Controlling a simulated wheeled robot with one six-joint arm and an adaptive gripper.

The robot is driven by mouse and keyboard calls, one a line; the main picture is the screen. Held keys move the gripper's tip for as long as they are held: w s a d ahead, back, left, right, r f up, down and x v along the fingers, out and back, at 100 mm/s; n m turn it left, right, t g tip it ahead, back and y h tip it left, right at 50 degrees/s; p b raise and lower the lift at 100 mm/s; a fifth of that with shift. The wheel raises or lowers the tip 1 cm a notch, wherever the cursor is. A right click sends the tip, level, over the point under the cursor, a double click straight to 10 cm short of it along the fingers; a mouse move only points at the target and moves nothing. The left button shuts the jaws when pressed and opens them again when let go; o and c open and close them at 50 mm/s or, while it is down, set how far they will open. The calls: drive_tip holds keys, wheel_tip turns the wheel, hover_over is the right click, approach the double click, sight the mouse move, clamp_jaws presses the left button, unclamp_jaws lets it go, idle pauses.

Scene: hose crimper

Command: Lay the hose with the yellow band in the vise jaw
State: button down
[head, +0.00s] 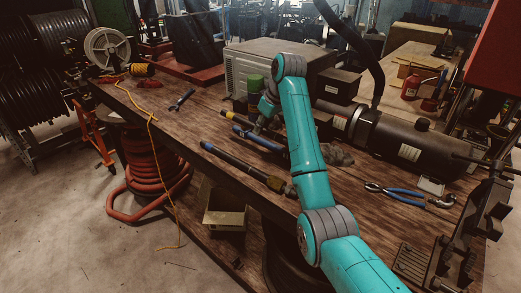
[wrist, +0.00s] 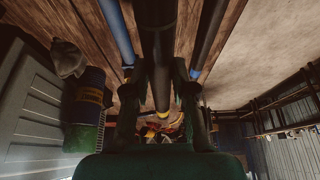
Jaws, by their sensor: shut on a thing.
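The hose with the yellow band is a dark tube. In the head view its yellow-banded end (head: 228,115) shows left of my gripper (head: 261,124), and my arm hides part of the rest. In the wrist view the dark hose (wrist: 158,45) runs between my fingers, with the yellow band near its lower end. My gripper (wrist: 160,98) is shut on this hose. I cannot tell whether the hose touches the bench. A dark metal fixture (head: 465,240) at the right end of the bench looks like the vise; its jaw is not clear.
A blue-ended hose (head: 240,164) lies nearer the bench's front edge, and another blue one (head: 255,137) lies close to my gripper. Blue-handled pliers (head: 395,193) and a black cylindrical machine (head: 400,140) are to the right. A grey box (head: 238,78) stands behind. The bench's left part is mostly clear.

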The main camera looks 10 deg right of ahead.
sight(259, 157)
drive_tip(key=shift+w+f, duration=0.1)
drive_tip(key=shift+f, duration=0.3)
wheel_tip(259, 157, down, 9)
drive_tip(key=shift+f, duration=0.1)
drive_tip(key=c, duration=1)
unclamp_jaws()
drive_tip(key=shift+o, duration=0.2)
